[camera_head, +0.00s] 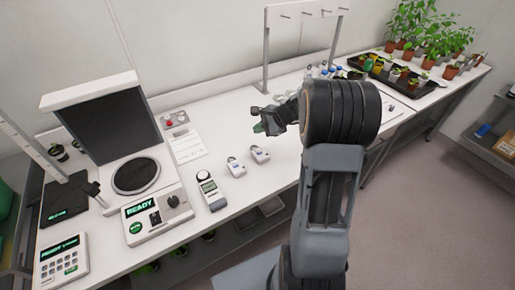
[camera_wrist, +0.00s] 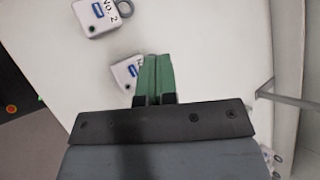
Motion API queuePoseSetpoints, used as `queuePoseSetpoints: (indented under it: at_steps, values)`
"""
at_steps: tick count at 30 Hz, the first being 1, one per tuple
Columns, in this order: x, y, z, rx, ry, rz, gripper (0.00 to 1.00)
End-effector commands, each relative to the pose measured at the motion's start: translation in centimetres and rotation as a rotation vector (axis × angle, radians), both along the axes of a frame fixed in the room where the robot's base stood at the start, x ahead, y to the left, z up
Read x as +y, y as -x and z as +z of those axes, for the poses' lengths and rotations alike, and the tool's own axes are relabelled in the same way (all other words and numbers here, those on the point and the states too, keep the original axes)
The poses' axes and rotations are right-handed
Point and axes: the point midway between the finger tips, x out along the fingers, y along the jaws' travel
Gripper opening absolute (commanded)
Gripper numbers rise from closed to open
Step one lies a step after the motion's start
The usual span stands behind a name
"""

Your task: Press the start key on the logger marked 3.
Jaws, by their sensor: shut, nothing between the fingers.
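Two small white loggers lie on the white bench in the head view, one nearer the left (camera_head: 236,168) and one just right of it (camera_head: 260,155). In the wrist view, one logger (camera_wrist: 97,22) at the top left reads "No. 2". A second logger (camera_wrist: 124,73) lies beside my fingers and is partly hidden by them; its number cannot be read. My gripper (camera_head: 258,129) has green fingers, pressed together and empty. In the wrist view its fingertips (camera_wrist: 157,58) overlap the second logger's right edge. Whether they touch it cannot be told.
A handheld meter (camera_head: 211,191) lies left of the loggers, beside an instrument showing "READY" (camera_head: 145,212). A paper sheet (camera_head: 188,146) and a box with a red button (camera_head: 174,120) lie behind. A metal stand (camera_head: 266,60) rises behind my arm. Potted plants (camera_head: 425,30) fill the far right.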

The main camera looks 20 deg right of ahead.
Motion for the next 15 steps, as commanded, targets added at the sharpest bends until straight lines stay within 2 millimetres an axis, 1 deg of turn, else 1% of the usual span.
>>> queuePoseSetpoints:
  at_steps: [9,15]
  values:
    - [0.0,0.0,-0.2,0.0,0.002,0.001,0.0]
    - [0.0,0.0,-1.2,0.0,0.002,0.003,0.0]
